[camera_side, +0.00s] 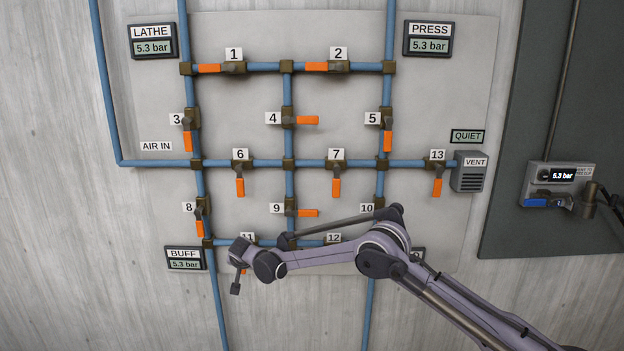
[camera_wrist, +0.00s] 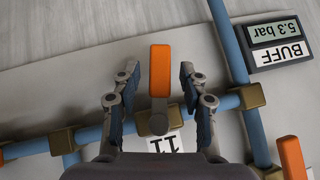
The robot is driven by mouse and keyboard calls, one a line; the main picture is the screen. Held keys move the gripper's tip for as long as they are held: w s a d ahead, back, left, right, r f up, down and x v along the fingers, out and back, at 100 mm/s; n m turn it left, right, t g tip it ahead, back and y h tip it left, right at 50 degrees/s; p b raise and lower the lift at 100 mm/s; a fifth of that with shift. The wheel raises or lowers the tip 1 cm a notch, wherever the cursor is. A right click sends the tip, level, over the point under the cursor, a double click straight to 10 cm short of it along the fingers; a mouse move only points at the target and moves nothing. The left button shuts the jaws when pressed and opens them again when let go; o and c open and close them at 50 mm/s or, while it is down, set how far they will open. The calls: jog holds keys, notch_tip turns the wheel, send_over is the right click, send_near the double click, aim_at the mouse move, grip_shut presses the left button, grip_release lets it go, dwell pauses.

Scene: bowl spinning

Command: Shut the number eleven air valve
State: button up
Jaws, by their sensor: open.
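The number eleven air valve (camera_wrist: 157,123) sits on the blue pipe in the wrist view, beside its upside-down 11 label (camera_wrist: 166,146). Its orange handle (camera_wrist: 160,70) stands roughly crosswise to the pipe. My gripper (camera_wrist: 159,72) is open, with one finger on each side of the handle and a visible gap on both sides. In the side view, my gripper (camera_side: 238,268) is at the lower left of the panel and hides most of this valve. Only the top of the 11 label (camera_side: 248,237) and a bit of orange show there.
Valve 8 (camera_side: 200,208) is close on the left, and valve 9 (camera_side: 292,209) is above right. My arm crosses in front of valves 10 and 12. The BUFF gauge (camera_side: 185,258) reads 5.3 bar. A QUIET sign (camera_side: 467,136) is above the vent (camera_side: 469,171).

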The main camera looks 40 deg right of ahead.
jog(key=shift+w+d+f, duration=0.15)
grip_shut()
jog(key=shift+s+d+f+n+g+h, duration=0.1)
jog(key=shift+s+d+n+g+h, duration=0.3)
jog(key=shift+n+g+h, duration=0.4)
grip_release()
jog(key=shift+a, duration=0.1)
